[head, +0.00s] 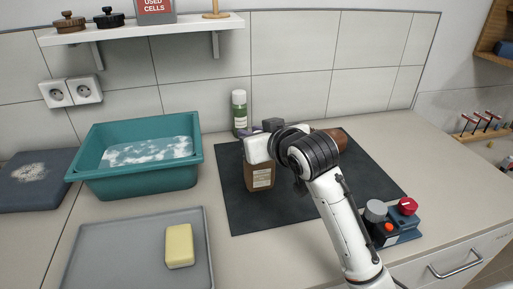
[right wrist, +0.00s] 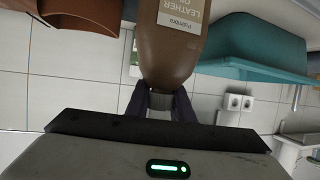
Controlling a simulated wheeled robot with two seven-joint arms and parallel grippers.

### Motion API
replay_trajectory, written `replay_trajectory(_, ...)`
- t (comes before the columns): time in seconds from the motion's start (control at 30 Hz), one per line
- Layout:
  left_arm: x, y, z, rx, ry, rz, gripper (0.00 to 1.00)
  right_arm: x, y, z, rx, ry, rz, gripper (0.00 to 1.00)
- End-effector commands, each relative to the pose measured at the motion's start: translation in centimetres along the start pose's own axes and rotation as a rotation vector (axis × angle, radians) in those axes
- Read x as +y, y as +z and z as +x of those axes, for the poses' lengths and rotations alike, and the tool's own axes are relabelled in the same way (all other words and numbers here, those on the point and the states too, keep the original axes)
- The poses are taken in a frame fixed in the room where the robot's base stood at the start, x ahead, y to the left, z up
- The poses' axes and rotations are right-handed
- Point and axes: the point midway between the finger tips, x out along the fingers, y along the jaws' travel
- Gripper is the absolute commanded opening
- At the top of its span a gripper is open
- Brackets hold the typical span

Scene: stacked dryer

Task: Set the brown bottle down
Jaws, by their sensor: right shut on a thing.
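The brown bottle (head: 261,178) with a pale label stands upright over the dark mat (head: 245,215) in the head view. I cannot tell whether its base touches the mat. In the right wrist view the bottle (right wrist: 178,50) appears upside down, its neck between the dark purple fingers. My right gripper (head: 252,132) is shut on the bottle's neck from above; it also shows in the right wrist view (right wrist: 160,104). The gripper hides the bottle's top in the head view. My left gripper is not in view.
A teal basin (head: 135,180) is to the left, with a grey tray (head: 125,250) and yellow sponge (head: 179,246) in front. A brown object (head: 338,137) lies behind my arm. The mat's front left is clear.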

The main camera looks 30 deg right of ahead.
Motion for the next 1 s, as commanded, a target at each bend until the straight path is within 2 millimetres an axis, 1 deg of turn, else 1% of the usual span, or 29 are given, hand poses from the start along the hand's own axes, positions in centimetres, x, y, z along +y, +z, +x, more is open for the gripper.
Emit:
replay_trajectory(0.2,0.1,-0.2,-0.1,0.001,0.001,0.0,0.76,0.0,2.7,1.1,-0.002,0.0,0.0,0.0)
replay_trajectory(0.3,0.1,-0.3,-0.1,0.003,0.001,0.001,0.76,0.0,3.4,1.4,0.001,-0.001,0.001,0.0)
replay_trajectory(0.63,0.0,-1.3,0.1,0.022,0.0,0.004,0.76,0.0,3.6,1.5,0.004,-0.001,0.001,0.0)
replay_trajectory(0.67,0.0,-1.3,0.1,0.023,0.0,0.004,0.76,0.0,3.8,1.5,0.001,-0.001,0.0,0.22)
replay_trajectory(0.7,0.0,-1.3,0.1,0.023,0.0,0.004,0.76,0.0,3.7,1.5,0.002,-0.001,0.0,0.29)
replay_trajectory(0.77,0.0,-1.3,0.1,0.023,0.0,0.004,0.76,0.0,3.7,1.5,0.001,0.0,0.0,0.39)
replay_trajectory(1.0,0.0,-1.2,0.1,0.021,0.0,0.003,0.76,0.0,3.7,1.5,0.001,0.0,0.0,0.4)
